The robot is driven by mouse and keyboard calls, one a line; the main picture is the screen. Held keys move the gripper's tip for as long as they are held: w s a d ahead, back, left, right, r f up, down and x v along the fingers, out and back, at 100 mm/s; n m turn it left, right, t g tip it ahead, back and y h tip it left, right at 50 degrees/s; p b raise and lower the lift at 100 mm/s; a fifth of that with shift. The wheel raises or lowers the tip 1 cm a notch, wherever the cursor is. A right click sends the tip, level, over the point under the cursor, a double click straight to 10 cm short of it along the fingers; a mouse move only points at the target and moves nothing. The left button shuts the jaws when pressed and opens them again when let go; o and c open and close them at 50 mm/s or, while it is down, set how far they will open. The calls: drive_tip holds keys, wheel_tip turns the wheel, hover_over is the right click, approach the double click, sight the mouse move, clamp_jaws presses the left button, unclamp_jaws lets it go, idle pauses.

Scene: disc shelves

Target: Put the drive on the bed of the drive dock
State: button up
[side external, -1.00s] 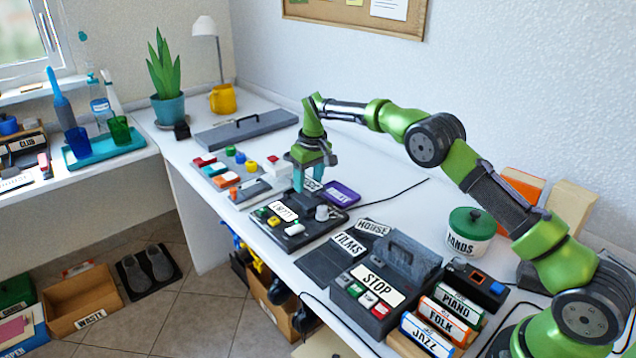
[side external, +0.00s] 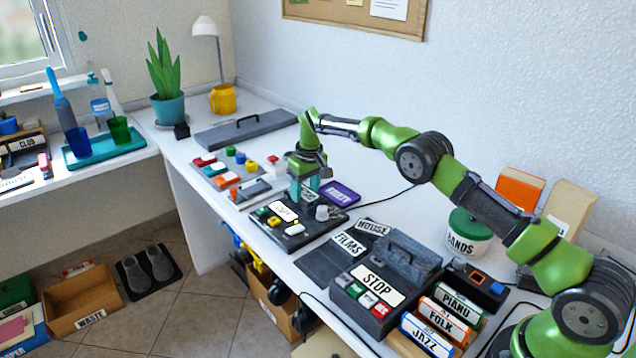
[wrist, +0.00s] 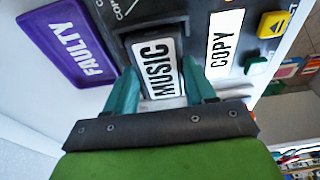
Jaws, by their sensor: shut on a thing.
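The drive is a dark block with a white MUSIC label (wrist: 153,68). My gripper (wrist: 160,82) is shut on it, one teal finger on each side. In the side view my gripper (side external: 306,190) is low at the back of the dark drive dock (side external: 318,233). In the wrist view the drive lies in line with the dock's bed area, beside the COPY display (wrist: 225,43). The drive's underside is hidden, so I cannot tell whether it touches the bed.
A purple FAULTY tray (side external: 340,193) lies close beside the dock. A panel with coloured buttons (side external: 230,168) is behind. A dark STOP box (side external: 378,290) stands in front.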

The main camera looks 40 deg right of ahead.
drive_tip(key=o, duration=1.1)
drive_tip(key=shift+o, duration=0.2)
wheel_tip(320, 180, up, 12)
drive_tip(key=s, duration=0.2)
wheel_tip(320, 180, up, 9)
drive_tip(key=t, duration=0.1)
hover_over(310, 196)
drive_tip(key=s, duration=0.5)
drive_tip(key=s+a+r+m+t+y, duration=0.1)
drive_tip(key=s+a+r+m, duration=0.1)
drive_tip(key=s+r, duration=0.6)
drive_tip(key=s+a+f+m+t, duration=0.1)
drive_tip(key=s+f, duration=0.3)
drive_tip(key=s, duration=0.8)
drive_tip(key=s+a+f+m+t+y, duration=0.1)
drive_tip(key=s+f, duration=0.3)
drive_tip(key=s, duration=0.9)
drive_tip(key=shift+s+a+t, duration=0.15)
drive_tip(key=shift+a+t, duration=0.5)
drive_tip(key=shift+t, duration=0.05)
